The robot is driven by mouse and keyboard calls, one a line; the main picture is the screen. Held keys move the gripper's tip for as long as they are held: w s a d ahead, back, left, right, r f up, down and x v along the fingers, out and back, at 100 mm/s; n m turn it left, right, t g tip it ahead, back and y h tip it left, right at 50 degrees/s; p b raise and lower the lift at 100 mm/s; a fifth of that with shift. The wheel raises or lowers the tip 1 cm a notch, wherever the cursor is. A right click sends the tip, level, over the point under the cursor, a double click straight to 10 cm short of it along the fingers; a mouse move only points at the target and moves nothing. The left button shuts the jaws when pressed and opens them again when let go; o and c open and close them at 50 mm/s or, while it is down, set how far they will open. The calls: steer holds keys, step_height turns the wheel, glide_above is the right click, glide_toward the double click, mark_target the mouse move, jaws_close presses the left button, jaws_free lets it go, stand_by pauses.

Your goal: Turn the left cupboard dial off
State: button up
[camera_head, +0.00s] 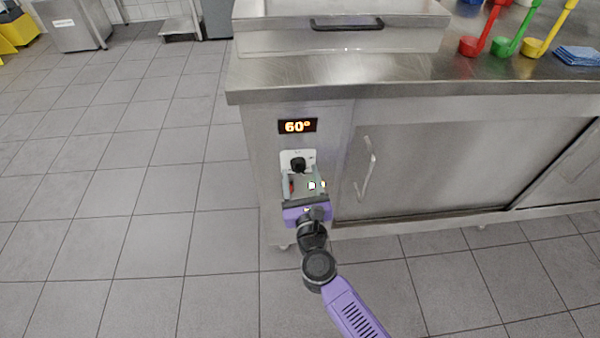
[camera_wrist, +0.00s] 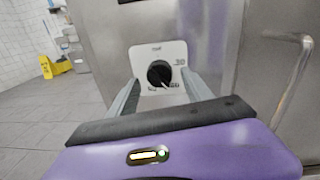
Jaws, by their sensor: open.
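The cupboard dial (camera_head: 298,164) is a black round knob on a white plate, on the steel front panel at the cupboard's left end. It also shows in the wrist view (camera_wrist: 159,73), where a pale pointer mark on it slants toward the lower right. The plate carries small markings, mostly too small to read. A display (camera_head: 297,126) above the dial reads 60° in orange. My gripper (camera_head: 299,177) is open in front of the panel. In the wrist view its fingers (camera_wrist: 158,82) stand left and right of the dial, apart from it and empty.
The cupboard door with a vertical handle (camera_head: 365,168) is right of the dial. The steel worktop (camera_head: 340,75) overhangs above, with coloured ladles (camera_head: 484,35) and a blue cloth (camera_head: 578,56). The tiled floor (camera_head: 110,190) at left is clear. A yellow floor sign (camera_wrist: 55,66) stands far left.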

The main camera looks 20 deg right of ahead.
steer(key=shift+w+d, duration=0.15)
steer(key=shift+w, duration=0.5)
jaws_close()
